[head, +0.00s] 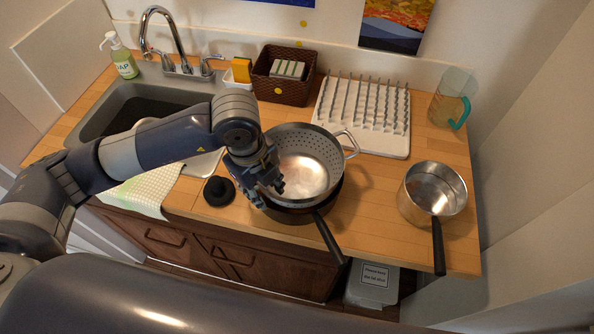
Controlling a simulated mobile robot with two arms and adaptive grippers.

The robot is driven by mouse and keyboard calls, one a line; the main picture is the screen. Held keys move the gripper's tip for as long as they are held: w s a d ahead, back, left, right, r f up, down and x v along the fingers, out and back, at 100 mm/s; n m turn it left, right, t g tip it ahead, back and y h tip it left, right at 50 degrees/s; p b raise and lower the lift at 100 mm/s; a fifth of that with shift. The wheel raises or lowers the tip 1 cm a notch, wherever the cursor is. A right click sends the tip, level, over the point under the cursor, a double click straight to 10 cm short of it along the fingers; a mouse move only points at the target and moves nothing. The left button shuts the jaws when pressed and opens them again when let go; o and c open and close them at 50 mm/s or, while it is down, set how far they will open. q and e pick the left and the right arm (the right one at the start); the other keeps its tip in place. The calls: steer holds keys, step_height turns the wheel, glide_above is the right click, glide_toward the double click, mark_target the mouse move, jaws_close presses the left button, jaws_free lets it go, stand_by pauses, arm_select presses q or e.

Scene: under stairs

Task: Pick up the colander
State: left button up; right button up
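The colander (312,149) is a silver metal bowl with small holes and a loop handle on its right. In the head view it sits on or in a dark frying pan (325,238), whose handle points toward the front. My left gripper (268,198) is at the colander's left front rim, with its fingers pointing down. The fingers overlap the rim, and I cannot tell whether they are closed on it. The colander's left side is hidden behind the gripper. My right gripper is not in view.
A steel saucepan (432,192) stands at the right. A white drying rack (362,112), a brown basket (284,75) and a pitcher (452,98) stand behind. A black knob-like object (219,190) is left of the gripper. The sink (120,112) is at the left.

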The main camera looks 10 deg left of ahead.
arm_select(q)
steer(key=shift+f, duration=0.1)
jaws_close()
steer(key=shift+w, duration=0.1)
steer(key=shift+d+r, duration=0.1)
steer(key=shift+r, duration=0.5)
step_height(320, 180, up, 8)
steer(key=shift+r+b, duration=0.25)
steer(key=shift+b, duration=0.95)
steer(key=shift+r+p, duration=0.3)
steer(key=shift+r, duration=0.3)
steer(key=shift+r+p, duration=0.9)
steer(key=shift+p, duration=0.05)
